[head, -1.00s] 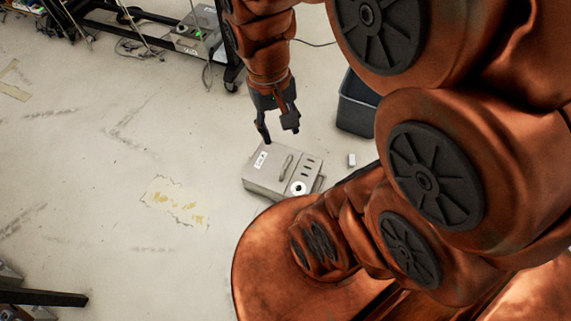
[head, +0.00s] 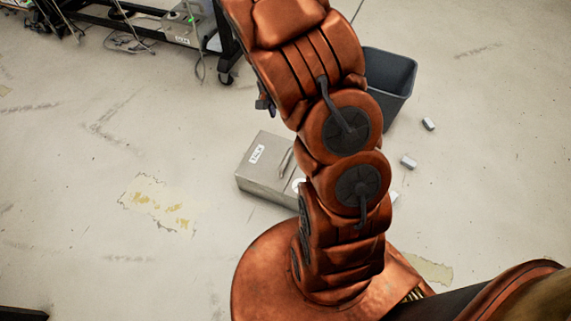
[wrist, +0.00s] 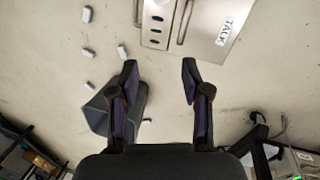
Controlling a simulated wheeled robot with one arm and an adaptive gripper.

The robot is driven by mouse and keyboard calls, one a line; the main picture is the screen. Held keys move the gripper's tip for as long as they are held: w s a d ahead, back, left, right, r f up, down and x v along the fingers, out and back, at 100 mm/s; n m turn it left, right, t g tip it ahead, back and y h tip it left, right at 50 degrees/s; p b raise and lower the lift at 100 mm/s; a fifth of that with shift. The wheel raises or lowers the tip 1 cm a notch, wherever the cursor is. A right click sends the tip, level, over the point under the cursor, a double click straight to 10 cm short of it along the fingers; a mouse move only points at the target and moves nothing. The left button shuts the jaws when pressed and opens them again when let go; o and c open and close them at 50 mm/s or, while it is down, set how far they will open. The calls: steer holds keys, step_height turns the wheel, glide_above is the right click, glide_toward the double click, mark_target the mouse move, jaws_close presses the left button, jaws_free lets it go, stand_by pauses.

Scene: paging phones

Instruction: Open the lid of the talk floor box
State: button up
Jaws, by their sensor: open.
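The talk floor box (head: 258,172) is a low grey metal box on the floor, left of my arm in the head view. My arm hides its right part. In the wrist view the box (wrist: 205,38) is at the top edge, partly cut off, with a TALK label, a bar handle and dark slots. Its lid looks shut. My gripper (wrist: 160,72) is open and empty, its fingers spread below the box in the wrist view, with bare floor showing between them. In the head view my arm mostly hides the gripper.
A dark bin (head: 393,78) stands behind my arm. Small grey blocks (head: 408,161) lie on the floor at right. A black wheeled rack (head: 225,62) and another box with a green light (head: 192,22) are at the upper left. The left floor is clear.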

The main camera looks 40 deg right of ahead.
steer(key=m+b, duration=0.2)
steer(key=b, duration=0.7)
glide_above(286, 157)
steer(key=w, duration=0.2)
steer(key=w+a+f+x, duration=0.1)
steer(key=w+a+x, duration=0.1)
steer(key=x, duration=1)
steer(key=w+a+x, duration=0.1)
steer(key=w+x, duration=0.1)
steer(key=x, duration=1)
steer(key=shift+a+b+x, duration=0.25)
steer(key=shift+b+x, duration=0.25)
steer(key=shift+x, duration=0.9)
steer(key=shift+a+b+x, duration=0.25)
steer(key=shift+b+x, duration=0.2)
steer(key=shift+x, duration=0.95)
steer(key=shift+a+b+x, duration=0.25)
steer(key=shift+b+x, duration=0.25)
steer(key=shift+x, duration=0.85)
steer(key=shift+s, duration=0.15)
jaws_close()
